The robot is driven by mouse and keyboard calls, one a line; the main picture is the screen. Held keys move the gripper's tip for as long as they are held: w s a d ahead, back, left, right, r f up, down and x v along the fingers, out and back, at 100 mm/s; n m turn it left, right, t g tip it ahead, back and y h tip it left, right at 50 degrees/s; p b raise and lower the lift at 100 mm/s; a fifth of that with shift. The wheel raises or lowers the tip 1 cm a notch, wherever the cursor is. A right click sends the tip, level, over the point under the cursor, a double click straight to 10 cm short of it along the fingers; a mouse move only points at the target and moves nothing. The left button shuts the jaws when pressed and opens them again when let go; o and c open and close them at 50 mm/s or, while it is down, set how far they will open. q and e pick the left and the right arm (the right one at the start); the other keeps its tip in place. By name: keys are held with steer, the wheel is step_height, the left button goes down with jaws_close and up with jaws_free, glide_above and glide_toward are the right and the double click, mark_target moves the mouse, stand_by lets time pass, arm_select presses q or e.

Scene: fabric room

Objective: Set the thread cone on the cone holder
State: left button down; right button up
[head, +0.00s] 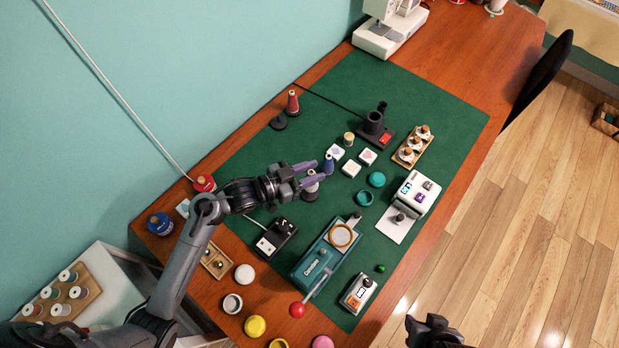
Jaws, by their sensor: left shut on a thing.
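My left gripper (322,170) is shut on a small blue thread cone (328,162), which stands out at its fingertips over the green mat. A low dark round piece, apparently an empty cone holder (278,123), sits at the mat's back left edge, left of and behind the gripper. A red cone (292,103) stands upright just beyond it. A pale grey cone (311,186) on a dark base is partly hidden under the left gripper's fingers. Part of my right gripper (432,331) shows at the bottom edge, away from the table; its fingers are unclear.
A teal press (325,259) with a red-knobbed lever lies in front. A black stand (375,127) is behind. The mat's (250,150) back left is mostly clear.

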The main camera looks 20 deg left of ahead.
arm_select(q)
steer(key=shift+w+a+f, duration=0.1)
steer(key=shift+a+f, duration=0.1)
steer(key=shift+f+b, duration=0.3)
steer(key=shift+f, duration=1.6)
steer(key=shift+f, duration=0.15)
steer(key=c, duration=0.8)
jaws_free()
